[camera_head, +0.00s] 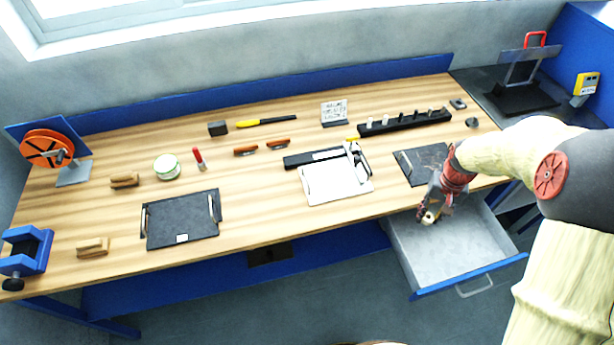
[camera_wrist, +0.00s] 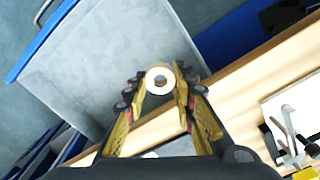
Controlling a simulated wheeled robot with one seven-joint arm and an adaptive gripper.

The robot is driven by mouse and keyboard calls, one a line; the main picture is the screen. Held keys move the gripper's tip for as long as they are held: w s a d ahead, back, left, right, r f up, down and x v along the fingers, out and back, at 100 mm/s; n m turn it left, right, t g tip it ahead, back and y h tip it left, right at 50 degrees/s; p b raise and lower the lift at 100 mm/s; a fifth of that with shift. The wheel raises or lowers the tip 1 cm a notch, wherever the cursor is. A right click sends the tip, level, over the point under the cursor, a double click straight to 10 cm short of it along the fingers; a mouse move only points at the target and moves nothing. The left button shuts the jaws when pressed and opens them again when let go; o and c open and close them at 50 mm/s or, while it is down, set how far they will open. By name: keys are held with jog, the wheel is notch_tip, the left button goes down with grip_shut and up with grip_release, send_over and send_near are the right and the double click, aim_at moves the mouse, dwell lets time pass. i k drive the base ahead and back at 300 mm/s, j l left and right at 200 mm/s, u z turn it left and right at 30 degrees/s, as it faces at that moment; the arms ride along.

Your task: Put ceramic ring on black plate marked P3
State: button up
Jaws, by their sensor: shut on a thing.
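The ceramic ring (camera_wrist: 152,74) is a small cream ring between my two fingertips in the wrist view. My gripper (camera_wrist: 160,86) is shut on it. In the head view my gripper (camera_head: 431,212) holds the ring (camera_head: 428,217) over the open drawer, near the table's front edge. One black plate (camera_head: 182,215) with a small white label lies on the left half of the table. Another dark plate (camera_head: 420,162) lies at the right, just behind my gripper and partly hidden by my arm. The markings are too small to read, so I cannot tell which is P3.
The open grey drawer (camera_head: 450,262) juts out below the table's right end. A white board (camera_head: 335,184) with a caliper lies between the plates. A black rack (camera_head: 405,122) with several pegs stands behind. A round tin (camera_head: 167,168) and wooden blocks are at left.

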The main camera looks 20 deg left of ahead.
aim_at(182, 219)
jog(key=k+j+u, duration=0.25)
jog(key=j+u, duration=0.25)
jog(key=j, duration=0.25)
jog(key=k+j+u, duration=0.15)
jog(key=j+u, duration=0.3)
jog(key=j, duration=0.35)
jog(key=j+u, duration=0.5)
jog(key=j, duration=0.35)
